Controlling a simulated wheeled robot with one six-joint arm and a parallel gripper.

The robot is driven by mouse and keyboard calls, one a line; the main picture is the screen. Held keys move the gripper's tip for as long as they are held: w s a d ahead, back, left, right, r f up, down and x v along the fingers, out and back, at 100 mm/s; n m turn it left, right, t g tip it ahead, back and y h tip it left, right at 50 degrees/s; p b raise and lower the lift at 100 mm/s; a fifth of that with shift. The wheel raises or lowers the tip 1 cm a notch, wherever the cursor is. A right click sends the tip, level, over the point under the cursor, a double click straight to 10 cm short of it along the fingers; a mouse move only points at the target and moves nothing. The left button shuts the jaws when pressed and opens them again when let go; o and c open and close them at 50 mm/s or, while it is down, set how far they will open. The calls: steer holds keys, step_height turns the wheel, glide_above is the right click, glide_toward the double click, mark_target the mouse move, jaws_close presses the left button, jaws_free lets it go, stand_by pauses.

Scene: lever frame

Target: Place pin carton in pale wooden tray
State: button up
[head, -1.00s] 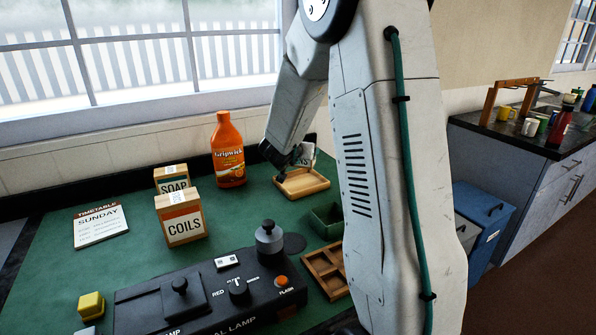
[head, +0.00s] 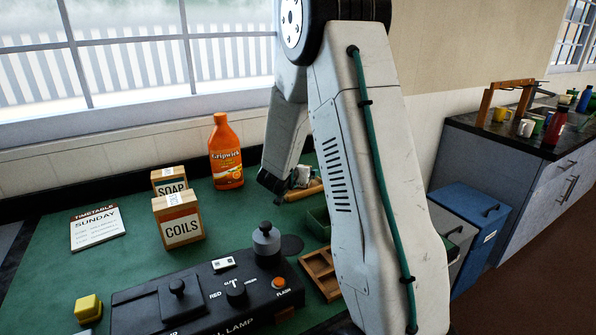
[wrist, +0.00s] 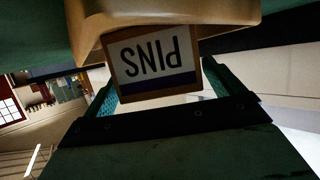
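The pin carton (wrist: 155,55), with a white label and a dark band, appears upside down in the wrist view. It is between the two fingers of my gripper (wrist: 160,85), whose teal pads meet its sides. In the head view the carton (head: 303,176) is mostly hidden by my gripper (head: 280,184) and arm. The pale wooden tray (head: 316,188) shows only in part there. In the wrist view the tray's rim (wrist: 170,17) covers the carton's base end. The carton is at the tray, but I cannot tell whether it rests on the floor of it.
An orange bottle (head: 226,152) stands left of the tray. Soap (head: 168,180) and coils (head: 181,220) cartons stand farther left. A green bin (head: 318,222) and a brown divided tray (head: 320,272) lie in front, beside the black lamp control box (head: 210,300).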

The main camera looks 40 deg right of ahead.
steer(key=shift+r, duration=0.25)
steer(key=v, duration=1.2)
